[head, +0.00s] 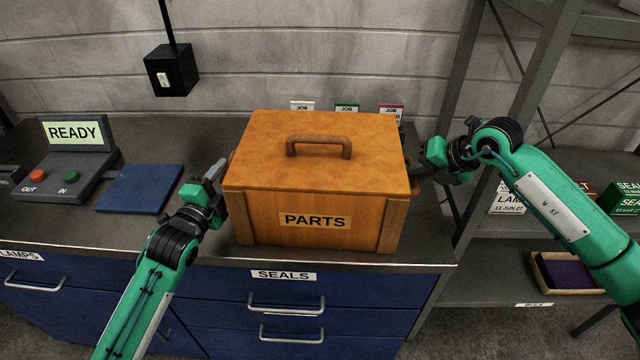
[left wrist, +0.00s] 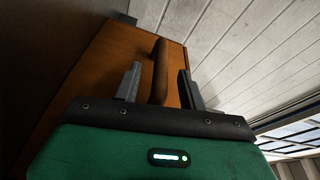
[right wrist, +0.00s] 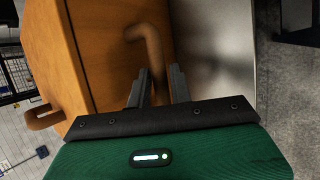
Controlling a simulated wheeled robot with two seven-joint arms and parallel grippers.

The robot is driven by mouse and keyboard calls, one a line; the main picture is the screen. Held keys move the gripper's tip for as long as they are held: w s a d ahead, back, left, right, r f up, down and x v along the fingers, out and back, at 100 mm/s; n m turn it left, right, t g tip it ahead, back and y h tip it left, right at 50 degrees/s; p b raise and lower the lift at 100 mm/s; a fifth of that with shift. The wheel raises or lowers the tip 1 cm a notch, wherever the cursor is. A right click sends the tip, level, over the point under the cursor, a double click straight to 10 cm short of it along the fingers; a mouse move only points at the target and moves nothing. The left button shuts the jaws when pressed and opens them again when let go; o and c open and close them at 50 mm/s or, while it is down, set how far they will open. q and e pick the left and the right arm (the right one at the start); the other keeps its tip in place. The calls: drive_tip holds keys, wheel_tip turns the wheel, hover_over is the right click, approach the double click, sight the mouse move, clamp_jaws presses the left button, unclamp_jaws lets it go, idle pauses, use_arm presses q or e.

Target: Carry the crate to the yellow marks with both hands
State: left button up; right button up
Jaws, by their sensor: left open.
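The crate (head: 315,190) is an orange-brown wooden box with a lid, a top handle and a PARTS label. It stands upright on the dark counter, near its front edge. My left gripper (head: 218,172) is at its left side, open, with the side handle (left wrist: 159,70) between its spread fingers in the left wrist view. My right gripper (head: 418,170) is at its right side. In the right wrist view its fingers are close together around the other side handle (right wrist: 150,45) and look shut on it. No yellow marks show in these views.
A blue pad (head: 138,188) and a button box (head: 62,178) with a READY sign lie left of the crate. Small job cards (head: 346,107) stand behind it. A metal rack (head: 520,120) with boxes and a tray (head: 565,273) is at the right. Blue drawers are below.

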use_arm(q)
drive_tip(key=shift+x, duration=1.3)
use_arm(e)
drive_tip(key=shift+w+a+f, duration=0.25)
drive_tip(key=shift+a+f, duration=0.15)
drive_tip(key=shift+f, duration=0.15)
use_arm(q)
drive_tip(key=c, duration=0.7)
use_arm(e)
clamp_jaws()
use_arm(q)
clamp_jaws()
drive_tip(key=shift+r, duration=0.2)
use_arm(e)
drive_tip(key=shift+w+r, duration=0.1)
drive_tip(key=shift+r, duration=0.1)
